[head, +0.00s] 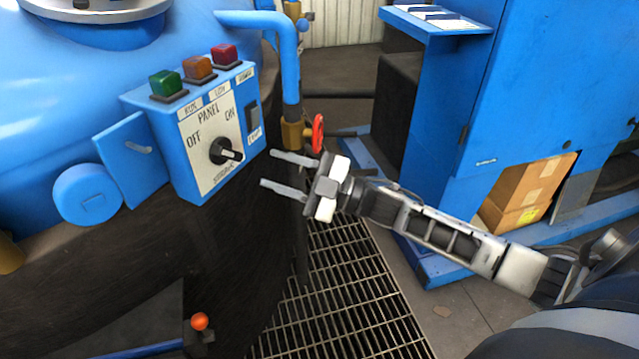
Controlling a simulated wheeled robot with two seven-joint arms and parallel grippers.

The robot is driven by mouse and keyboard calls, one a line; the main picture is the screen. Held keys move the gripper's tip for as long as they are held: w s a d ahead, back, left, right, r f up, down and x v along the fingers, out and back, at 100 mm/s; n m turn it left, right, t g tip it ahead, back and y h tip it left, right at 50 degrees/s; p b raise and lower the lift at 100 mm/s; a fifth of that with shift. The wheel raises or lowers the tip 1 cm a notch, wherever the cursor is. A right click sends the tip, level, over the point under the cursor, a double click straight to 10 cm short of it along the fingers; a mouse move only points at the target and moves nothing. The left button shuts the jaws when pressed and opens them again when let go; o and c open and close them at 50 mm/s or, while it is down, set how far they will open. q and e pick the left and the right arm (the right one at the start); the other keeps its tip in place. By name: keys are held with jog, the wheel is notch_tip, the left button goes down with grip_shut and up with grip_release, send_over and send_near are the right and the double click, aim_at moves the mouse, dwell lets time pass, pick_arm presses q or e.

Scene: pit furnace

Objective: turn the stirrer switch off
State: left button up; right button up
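The stirrer switch is a black rotary knob (226,152) on the white panel plate (205,172) of a blue control box (167,137). The plate is marked OFF at its left and ON at its upper right. The knob's handle points right and slightly down, with a pale mark at its right end. My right gripper (268,169) is open and empty, with two grey fingers spread one above the other. It is to the right of the knob, apart from it in the picture. My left gripper is not in view.
Green, orange and red buttons (224,54) top the box, and a dark rocker switch (253,115) is on its right. A blue pipe (289,65) and a red valve wheel (318,133) stand behind the gripper. Floor grating (340,290) lies below. A blue cabinet (540,80) is right.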

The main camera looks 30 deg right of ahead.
jog(key=v, duration=0.7)
jog(key=shift+s+d, duration=0.25)
